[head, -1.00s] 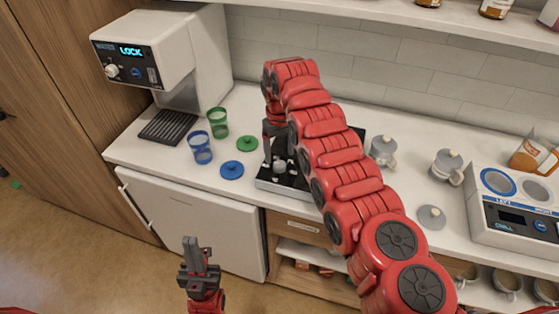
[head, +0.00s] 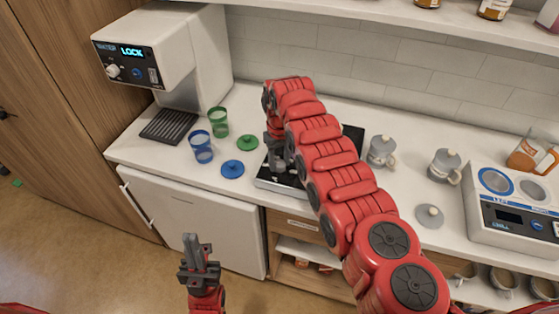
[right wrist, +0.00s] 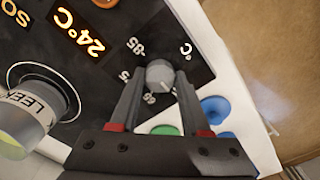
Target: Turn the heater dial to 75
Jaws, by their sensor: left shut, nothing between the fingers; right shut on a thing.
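The grey heater dial (right wrist: 159,74) sits on the heater's black panel (right wrist: 112,78) in the right wrist view, with numbers such as 85 around it. A pale line marks the dial, but I cannot tell its exact setting. The panel display (right wrist: 80,33) reads 24°C. My right gripper (right wrist: 158,88) is shut on the dial, a finger on each side. In the head view the heater (head: 268,182) is mostly hidden under my right arm. My left gripper (head: 192,242) is shut and empty, in front of the counter.
A container labelled LEEK (right wrist: 28,122) sits in a ring on the panel. Left of the heater are a blue cup (head: 202,147), a green cup (head: 218,122) and two lids. The water dispenser (head: 150,55) shows LOCK.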

